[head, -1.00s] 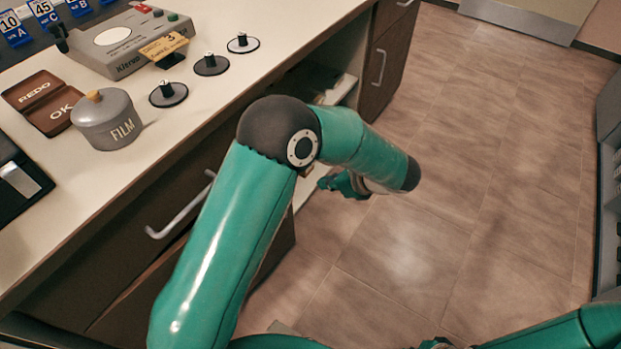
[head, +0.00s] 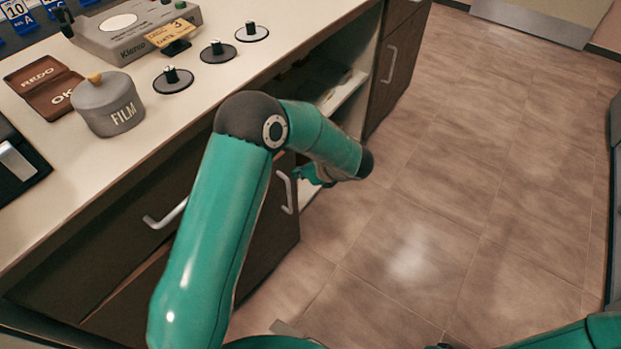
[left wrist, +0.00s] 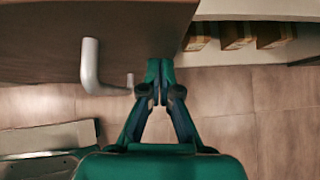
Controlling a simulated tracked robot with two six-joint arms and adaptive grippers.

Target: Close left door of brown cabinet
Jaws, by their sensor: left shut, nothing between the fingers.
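The brown cabinet (head: 392,75) stands under a pale countertop. Its left door (head: 262,240) stands partly open, swung out over the floor, with a light bar handle (head: 285,192). The door also fills the upper left of the left wrist view (left wrist: 50,45), with its handle (left wrist: 90,68) there. My left gripper (head: 308,175) is just right of the handle, by the door's free edge. In the left wrist view its shut, empty fingertips (left wrist: 158,75) overlap the door's edge; I cannot tell whether they touch. My right gripper is out of view.
The open shelf space (head: 345,95) shows between the door and the right-hand cabinet front. A film can (head: 110,105), several black knobbed discs and a grey device (head: 130,30) stand on the countertop (head: 200,105). The tiled floor (head: 450,180) on the right is clear.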

